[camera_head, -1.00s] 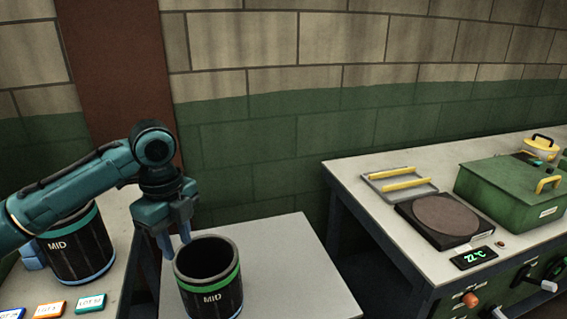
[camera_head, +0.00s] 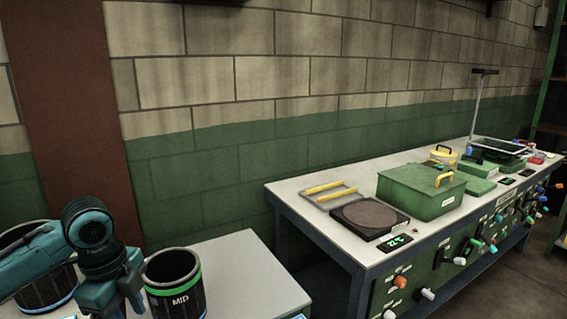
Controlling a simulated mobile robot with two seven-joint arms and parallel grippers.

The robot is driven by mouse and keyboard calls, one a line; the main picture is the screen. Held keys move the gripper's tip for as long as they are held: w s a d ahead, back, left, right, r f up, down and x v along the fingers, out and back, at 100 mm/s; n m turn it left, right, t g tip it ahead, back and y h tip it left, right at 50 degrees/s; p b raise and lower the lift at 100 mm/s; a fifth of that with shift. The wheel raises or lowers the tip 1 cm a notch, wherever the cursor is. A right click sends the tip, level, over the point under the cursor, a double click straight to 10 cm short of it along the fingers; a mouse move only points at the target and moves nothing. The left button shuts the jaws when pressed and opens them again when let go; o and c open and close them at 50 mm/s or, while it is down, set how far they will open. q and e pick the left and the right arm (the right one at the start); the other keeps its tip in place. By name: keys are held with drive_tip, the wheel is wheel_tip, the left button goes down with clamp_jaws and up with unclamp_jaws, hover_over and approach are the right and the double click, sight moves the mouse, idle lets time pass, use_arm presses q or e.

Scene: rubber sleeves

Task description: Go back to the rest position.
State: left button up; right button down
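My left gripper (camera_head: 122,308) is at the bottom left, just left of a black sleeve (camera_head: 176,290) with a green band and the word MID. Its fingers look spread with nothing between them, though their tips are partly cut off by the frame edge. The sleeve stands upright, open end up, on a pale table (camera_head: 240,265). A second dark sleeve (camera_head: 45,296) stands at the far left, partly hidden behind my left arm. My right gripper is not in view.
A long workbench (camera_head: 325,225) at the right holds a hot plate (camera_head: 369,216) reading 22 °C, a tray with yellow bars (camera_head: 330,192) and a green lidded box (camera_head: 420,192). Knobs stick out from its front. A gap separates it from the pale table.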

use_arm(q)
drive_tip(key=s+d+f+n+t+h, duration=0.1)
drive_tip(key=d+f+n+t+h, duration=0.5)
drive_tip(key=d+f, duration=1.1)
drive_tip(key=s+a+f+n+t+y, duration=0.3)
drive_tip(key=s+a+f+n, duration=0.1)
drive_tip(key=s+f+n, duration=0.4)
drive_tip(key=s+n, duration=0.2)
drive_tip(key=s, duration=0.2)
drive_tip(key=shift+s+n+t, duration=0.3)
drive_tip(key=shift+s+n, duration=0.05)
drive_tip(key=shift+n, duration=0.05)
